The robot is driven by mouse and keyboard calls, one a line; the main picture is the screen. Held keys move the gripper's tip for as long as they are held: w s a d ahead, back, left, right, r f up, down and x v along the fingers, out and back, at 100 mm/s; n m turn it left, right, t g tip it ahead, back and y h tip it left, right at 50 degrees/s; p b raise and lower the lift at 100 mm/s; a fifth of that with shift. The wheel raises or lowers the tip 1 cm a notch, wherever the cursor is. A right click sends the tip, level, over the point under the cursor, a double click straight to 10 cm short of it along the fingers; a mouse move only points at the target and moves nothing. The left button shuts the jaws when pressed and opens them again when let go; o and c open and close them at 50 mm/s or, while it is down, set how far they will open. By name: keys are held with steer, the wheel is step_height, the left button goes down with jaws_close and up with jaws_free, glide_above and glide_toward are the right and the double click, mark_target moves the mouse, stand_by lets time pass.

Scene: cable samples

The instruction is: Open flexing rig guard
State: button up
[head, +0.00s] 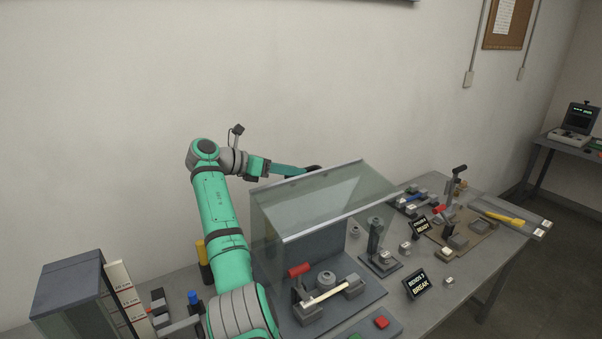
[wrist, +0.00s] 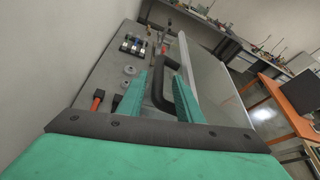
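The flexing rig guard (head: 325,205) is a clear box-like cover with pale edges over the rig base (head: 345,308) on the bench. Its clear panel also shows on the right in the wrist view (wrist: 215,75). In the wrist view, a black curved handle (wrist: 156,90) on the guard lies between my two green fingers (wrist: 168,72). The fingers stand apart; I cannot tell whether either touches the handle.
Under the guard are a red grip (head: 299,270) and grey fixtures. A dark cabinet (head: 70,285) is at the left. The wall is close behind; space above the guard is clear.

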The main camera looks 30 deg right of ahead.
steer(key=v, duration=0.7)
steer(key=shift+w, duration=0.35)
